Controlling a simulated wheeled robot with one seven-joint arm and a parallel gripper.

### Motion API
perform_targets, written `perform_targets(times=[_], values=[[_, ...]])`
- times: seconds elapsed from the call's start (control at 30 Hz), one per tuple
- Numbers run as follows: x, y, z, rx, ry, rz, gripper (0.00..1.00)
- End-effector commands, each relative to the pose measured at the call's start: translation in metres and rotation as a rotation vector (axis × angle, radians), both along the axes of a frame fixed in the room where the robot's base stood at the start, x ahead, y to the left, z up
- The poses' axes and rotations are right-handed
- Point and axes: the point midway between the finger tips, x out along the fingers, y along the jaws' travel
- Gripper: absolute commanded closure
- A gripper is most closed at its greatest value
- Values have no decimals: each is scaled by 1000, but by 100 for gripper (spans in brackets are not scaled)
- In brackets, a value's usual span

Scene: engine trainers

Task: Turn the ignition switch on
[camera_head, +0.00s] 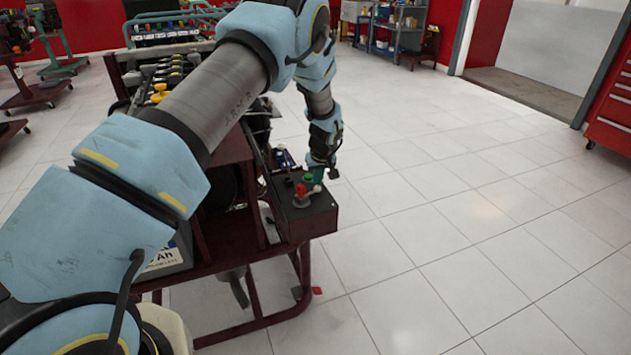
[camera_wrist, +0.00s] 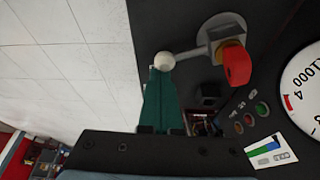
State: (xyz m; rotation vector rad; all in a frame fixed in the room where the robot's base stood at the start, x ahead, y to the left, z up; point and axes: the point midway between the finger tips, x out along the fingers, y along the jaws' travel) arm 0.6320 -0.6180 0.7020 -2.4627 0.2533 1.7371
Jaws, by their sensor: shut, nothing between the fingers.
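The dark control box (camera_head: 322,222) of the engine trainer carries a red knob (camera_head: 301,189), a green one (camera_head: 308,178) and a lever with a white ball end (camera_head: 317,188). In the wrist view the white ball (camera_wrist: 164,61) sits on a grey arm running to a round base, beside a red and orange knob (camera_wrist: 237,66). I cannot tell for sure which part is the ignition switch. My gripper (camera_wrist: 162,73) is shut and empty; its dark green fingertips appear at the white ball, contact unclear.
A round white gauge (camera_wrist: 303,92) and small coloured lamps (camera_wrist: 250,117) are on the panel at the right of the wrist view. The trainer's dark red frame (camera_head: 245,322) stands below my arm. The tiled floor (camera_head: 450,230) right of it is clear.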

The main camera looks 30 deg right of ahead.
Motion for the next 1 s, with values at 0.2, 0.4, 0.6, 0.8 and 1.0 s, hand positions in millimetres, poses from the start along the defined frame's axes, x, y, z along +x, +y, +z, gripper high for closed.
perform_targets(times=[0.2, 0.4, 0.6, 0.8, 1.0], values=[[-8, -2, -1, -1, 1, -106, 100], [-15, -4, -1, -1, 0, -206, 100], [-22, -4, -1, 0, 1, -307, 100], [-30, -5, 0, -1, 0, -407, 100], [-38, -4, -1, 0, 2, -505, 100]])
